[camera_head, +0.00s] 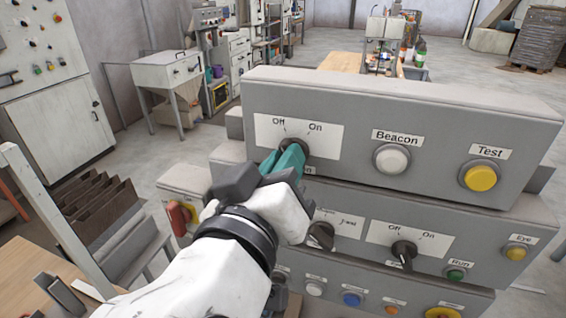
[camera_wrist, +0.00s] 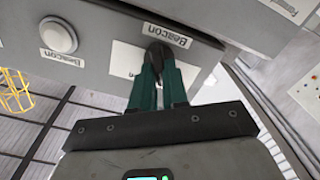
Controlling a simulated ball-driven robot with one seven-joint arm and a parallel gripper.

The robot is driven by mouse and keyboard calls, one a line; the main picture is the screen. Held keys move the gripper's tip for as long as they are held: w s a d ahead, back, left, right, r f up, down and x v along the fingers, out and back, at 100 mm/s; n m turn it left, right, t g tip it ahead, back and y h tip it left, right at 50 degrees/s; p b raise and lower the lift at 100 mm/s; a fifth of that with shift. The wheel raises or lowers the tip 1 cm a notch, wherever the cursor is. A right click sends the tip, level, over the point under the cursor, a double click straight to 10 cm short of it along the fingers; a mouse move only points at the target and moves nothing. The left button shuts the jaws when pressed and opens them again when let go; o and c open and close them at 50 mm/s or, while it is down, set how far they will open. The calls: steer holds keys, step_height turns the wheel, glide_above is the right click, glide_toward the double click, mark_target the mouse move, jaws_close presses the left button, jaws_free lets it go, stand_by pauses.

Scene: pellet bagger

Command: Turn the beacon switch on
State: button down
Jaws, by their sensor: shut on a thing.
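The beacon switch (camera_head: 294,146) is a dark rotary knob on a white plate marked Off and On, on the top grey panel. My gripper (camera_head: 284,162) has teal fingers shut on this knob from the front left. In the wrist view, the black knob (camera_wrist: 157,50) sits between the tips of my gripper (camera_wrist: 158,66), below a label reading Beacon. The fingers hide most of the knob, so I cannot tell which mark it points to. The round white Beacon lamp (camera_head: 391,158) is right of the switch and looks unlit; it also shows in the wrist view (camera_wrist: 58,37).
A yellow Test button (camera_head: 480,177) is at the right of the top panel. Brown bins (camera_head: 95,205) stand at left.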

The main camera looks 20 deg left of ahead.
steer(key=shift+d+m+b, duration=0.2)
steer(key=shift+m+b, duration=5.8)
steer(key=shift+b, duration=0.35)
steer(key=c, duration=1.1)
jaws_free()
steer(key=shift+c, duration=0.2)
